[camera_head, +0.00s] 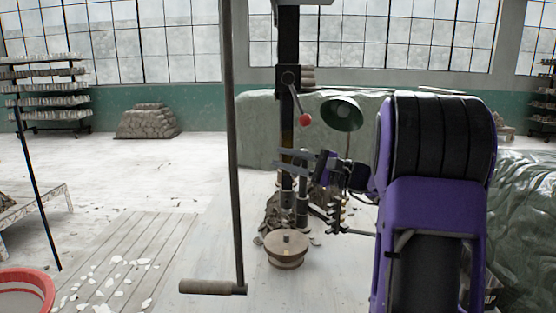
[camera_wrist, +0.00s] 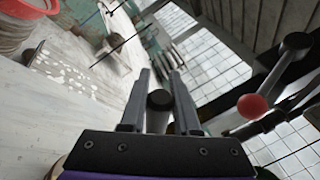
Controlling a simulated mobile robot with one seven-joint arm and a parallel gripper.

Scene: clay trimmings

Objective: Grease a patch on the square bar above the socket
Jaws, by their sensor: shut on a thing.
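The dark square bar (camera_head: 288,55) stands upright in the head view, with a crank lever on its side ending in a red knob (camera_head: 305,120). The knob also shows at right in the wrist view (camera_wrist: 252,106). My gripper (camera_head: 282,159) reaches in from the right, its fingers level and pointing left beside the bar's lower part. In the wrist view my gripper (camera_wrist: 160,76) is shut on a dark round-ended cylinder (camera_wrist: 160,100). I cannot tell whether it bears grease or touches the bar. The socket is not clearly made out; the arm and clutter hide the bar's foot.
A round wooden-topped pot (camera_head: 286,252) stands on the floor before the bar. A long rod with a handle (camera_head: 206,287) hangs in the foreground. A green lamp (camera_head: 342,114) is behind my gripper. A red tub (camera_head: 24,291) is at lower left. Floor at left is mostly open.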

